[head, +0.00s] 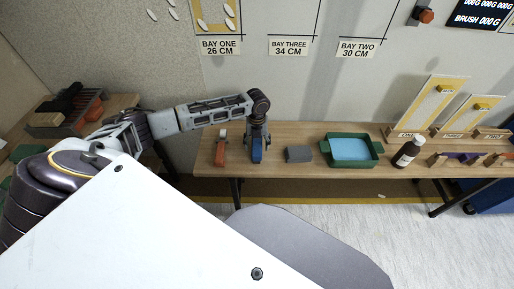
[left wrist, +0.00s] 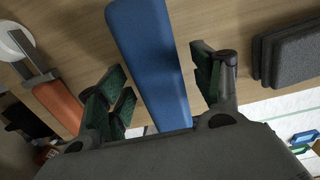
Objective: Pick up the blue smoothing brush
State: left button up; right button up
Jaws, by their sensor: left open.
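The blue smoothing brush (head: 257,155) is on the wooden table, directly below my left gripper (head: 257,140) in the head view. In the left wrist view its long blue body (left wrist: 152,60) runs between the two dark green-padded fingers of my left gripper (left wrist: 163,88). The fingers are open, one on each side of the brush, with a visible gap on both sides. The lower end of the brush is hidden behind the gripper body. My right gripper is not in view.
An orange-handled tool (head: 220,152) lies left of the brush, and a grey block (head: 299,154) lies to its right. Further right are a green tray (head: 377,158) with blue inside and a dark bottle (head: 407,152). The wall stands close behind the table (head: 300,171).

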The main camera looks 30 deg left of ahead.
aim_at(257, 142)
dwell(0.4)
pick_arm(q)
jog(key=c, duration=1.3)
jog(key=shift+r, duration=0.2)
jog(key=shift+r, duration=0.2)
notch_tip(257, 142, up, 8)
jog(key=shift+f+p, duration=0.15)
jog(key=shift+p, duration=0.8)
jog(key=shift+r, duration=0.8)
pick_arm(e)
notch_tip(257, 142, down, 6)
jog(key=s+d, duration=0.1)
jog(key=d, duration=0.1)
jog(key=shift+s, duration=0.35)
